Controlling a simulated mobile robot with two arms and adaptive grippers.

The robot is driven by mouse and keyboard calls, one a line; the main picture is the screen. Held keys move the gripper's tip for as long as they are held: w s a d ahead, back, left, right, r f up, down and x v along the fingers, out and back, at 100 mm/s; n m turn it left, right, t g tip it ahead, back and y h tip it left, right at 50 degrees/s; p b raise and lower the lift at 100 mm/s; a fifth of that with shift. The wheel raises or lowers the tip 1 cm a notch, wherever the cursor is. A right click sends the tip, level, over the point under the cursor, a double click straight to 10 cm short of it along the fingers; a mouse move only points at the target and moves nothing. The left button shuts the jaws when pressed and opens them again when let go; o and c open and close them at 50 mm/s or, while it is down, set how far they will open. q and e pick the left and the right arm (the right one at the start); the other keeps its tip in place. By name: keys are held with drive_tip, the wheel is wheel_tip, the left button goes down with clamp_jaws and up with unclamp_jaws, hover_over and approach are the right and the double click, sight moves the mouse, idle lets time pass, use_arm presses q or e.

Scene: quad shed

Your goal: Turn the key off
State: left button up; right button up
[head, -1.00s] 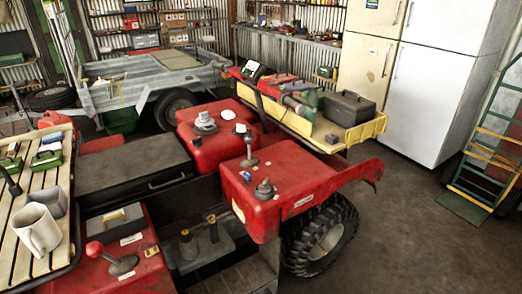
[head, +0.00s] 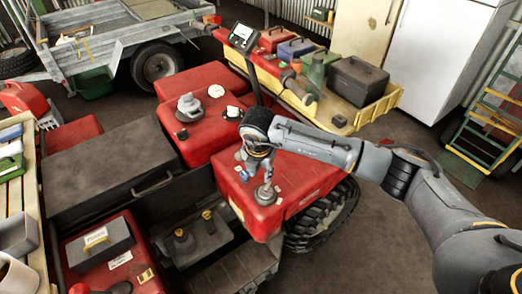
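The red quad body (head: 308,178) has a panel with small controls on its top. A small blue-topped piece (head: 244,176) sits near the panel's left edge, and a grey round-based knob (head: 265,196) stands to its right. I cannot tell for certain which control is the key, or how it is turned. My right gripper (head: 257,168) points down over this panel, just above and behind the blue-topped piece and the knob. Its fingers are small and dark here, so their opening and any contact are unclear. It covers the upright lever behind. My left gripper is out of view.
A yellow-sided rack (head: 372,111) holds a dark toolbox (head: 358,82) and a green container behind the panel. A display (head: 244,36) stands on a post. A slatted bench (head: 14,205) is at left. Open floor lies right of the wheel (head: 325,215).

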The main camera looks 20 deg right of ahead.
drive_tip(key=b+x, duration=0.2)
drive_tip(key=d+b+x, duration=0.1)
drive_tip(key=x, duration=0.2)
drive_tip(key=shift+w+f+b, duration=0.2)
drive_tip(key=shift+w+b, duration=0.05)
drive_tip(key=shift+b, duration=0.1)
drive_tip(key=b+x, duration=0.3)
drive_tip(key=shift+d+f, duration=0.2)
drive_tip(key=shift+f, duration=0.15)
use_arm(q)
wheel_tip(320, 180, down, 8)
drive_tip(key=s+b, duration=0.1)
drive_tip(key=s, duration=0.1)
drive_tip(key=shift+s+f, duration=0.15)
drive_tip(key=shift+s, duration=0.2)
use_arm(e)
drive_tip(key=shift+w+d+f, duration=0.1)
drive_tip(key=shift+w+f, duration=0.05)
drive_tip(key=shift+f, duration=0.35)
clamp_jaws()
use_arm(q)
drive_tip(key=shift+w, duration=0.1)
